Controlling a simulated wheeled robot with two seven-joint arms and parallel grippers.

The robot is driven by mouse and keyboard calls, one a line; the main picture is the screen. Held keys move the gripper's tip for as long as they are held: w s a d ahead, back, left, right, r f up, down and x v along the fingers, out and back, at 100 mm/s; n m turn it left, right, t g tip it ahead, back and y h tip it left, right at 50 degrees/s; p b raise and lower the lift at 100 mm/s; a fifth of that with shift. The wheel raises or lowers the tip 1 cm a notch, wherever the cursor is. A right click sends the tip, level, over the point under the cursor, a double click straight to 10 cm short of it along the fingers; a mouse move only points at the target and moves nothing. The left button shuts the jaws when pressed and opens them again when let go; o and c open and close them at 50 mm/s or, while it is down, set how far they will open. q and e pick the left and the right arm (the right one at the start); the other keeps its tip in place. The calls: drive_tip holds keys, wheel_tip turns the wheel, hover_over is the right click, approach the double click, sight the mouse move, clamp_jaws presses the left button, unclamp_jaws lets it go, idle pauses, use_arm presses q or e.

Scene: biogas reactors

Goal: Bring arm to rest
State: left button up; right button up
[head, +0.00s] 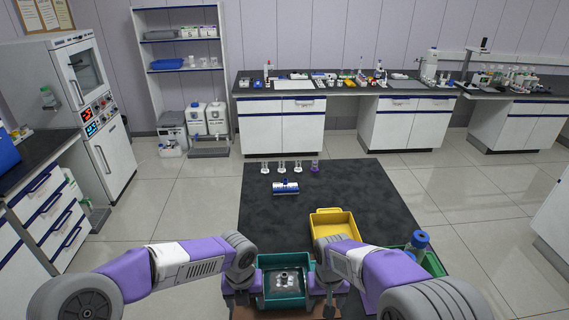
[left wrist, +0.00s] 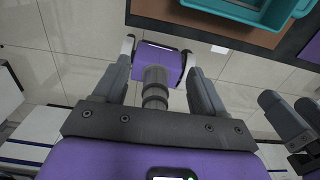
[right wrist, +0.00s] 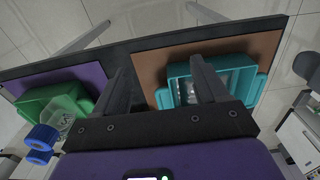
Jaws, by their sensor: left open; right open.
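My left gripper (head: 238,292) is low at the left side of a teal tray (head: 284,303) in the head view. In the left wrist view my left gripper (left wrist: 158,68) has its fingers wide apart, with a purple and grey part of my own body seen between them. My right gripper (head: 327,288) is at the tray's right side. In the right wrist view my right gripper (right wrist: 163,66) has its fingers apart with nothing held, above the table edge; its right finger overlaps the teal tray (right wrist: 256,88). The tray holds small clear or metallic items.
A green tray (right wrist: 44,100) with blue-capped bottles (right wrist: 42,137) stands to the right in the head view. The table's left middle is clear.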

use_arm(q)
drive_tip(key=s+d+f+n+g+h+b, duration=0.15)
drive_tip(key=s+f+n, duration=0.25)
drive_tip(key=f+n, duration=0.55)
drive_tip(key=s+d+f+n+h, duration=0.3)
drive_tip(key=s+f+n, duration=0.1)
drive_tip(key=f+n, duration=0.5)
use_arm(e)
drive_tip(key=s+d+f+m+y, duration=0.1)
drive_tip(key=s+f, duration=0.2)
drive_tip(key=f, duration=0.7)
drive_tip(key=s+d+f+y, duration=0.1)
drive_tip(key=s+f, duration=0.3)
drive_tip(key=f, duration=0.6)
use_arm(q)
drive_tip(key=s+a+f+n+t, duration=0.2)
drive_tip(key=s+f+n, duration=0.6)
drive_tip(key=n, duration=1.1)
drive_tip(key=shift+a+f+b, duration=0.4)
drive_tip(key=shift+a+b, duration=0.05)
drive_tip(key=shift+a, duration=0.7)
use_arm(e)
drive_tip(key=s+a+f+m+y, duration=0.2)
drive_tip(key=s+f, duration=0.5)
drive_tip(key=s, duration=0.2)
drive_tip(key=shift+a+t, duration=0.3)
use_arm(q)
drive_tip(key=shift+y, duration=0.25)
